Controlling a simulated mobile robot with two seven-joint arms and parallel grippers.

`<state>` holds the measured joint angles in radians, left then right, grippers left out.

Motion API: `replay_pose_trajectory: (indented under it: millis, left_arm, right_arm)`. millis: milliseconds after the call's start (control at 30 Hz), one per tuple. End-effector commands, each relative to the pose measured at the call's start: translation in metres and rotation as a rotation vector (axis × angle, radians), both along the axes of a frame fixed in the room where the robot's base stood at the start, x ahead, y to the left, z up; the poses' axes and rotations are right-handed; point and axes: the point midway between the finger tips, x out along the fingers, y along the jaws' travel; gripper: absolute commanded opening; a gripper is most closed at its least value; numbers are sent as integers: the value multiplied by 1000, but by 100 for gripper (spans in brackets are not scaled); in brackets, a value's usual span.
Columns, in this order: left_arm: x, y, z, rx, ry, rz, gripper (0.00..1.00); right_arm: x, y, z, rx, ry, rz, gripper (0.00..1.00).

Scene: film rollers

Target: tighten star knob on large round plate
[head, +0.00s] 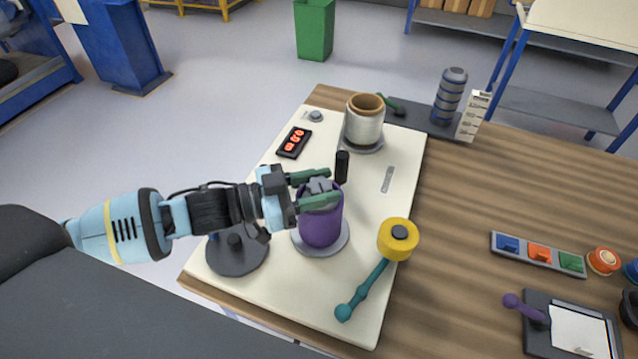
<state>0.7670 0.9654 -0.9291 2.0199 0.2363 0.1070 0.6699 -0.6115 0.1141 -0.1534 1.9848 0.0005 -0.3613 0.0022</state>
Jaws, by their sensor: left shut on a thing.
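A grey star knob (319,187) sits on top of a purple cylinder (320,222). The cylinder stands upright on a light grey round plate (339,243) on the cream board. My left gripper (333,186) reaches in from the left, with its green fingers on either side of the knob, shut on it. The fingers hide part of the knob and the cylinder's top. A dark grey round plate (237,262) with a small central post lies to the left, partly under my left arm. My right gripper is out of view.
A film roll (364,122) stands at the board's back, near a red-digit display (294,142) and a black post (342,166). A yellow roller (397,240) with a teal lever (362,291) is at the right. The wooden table (450,220) has clear room right of the board.

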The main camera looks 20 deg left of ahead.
Motion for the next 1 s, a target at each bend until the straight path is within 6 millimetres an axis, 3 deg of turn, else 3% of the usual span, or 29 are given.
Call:
replay_pose_trajectory:
  millis: [1000]
  left_arm:
    - [2, 0, 1, 0, -2, -556, 18]
  right_arm:
    - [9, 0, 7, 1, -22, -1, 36]
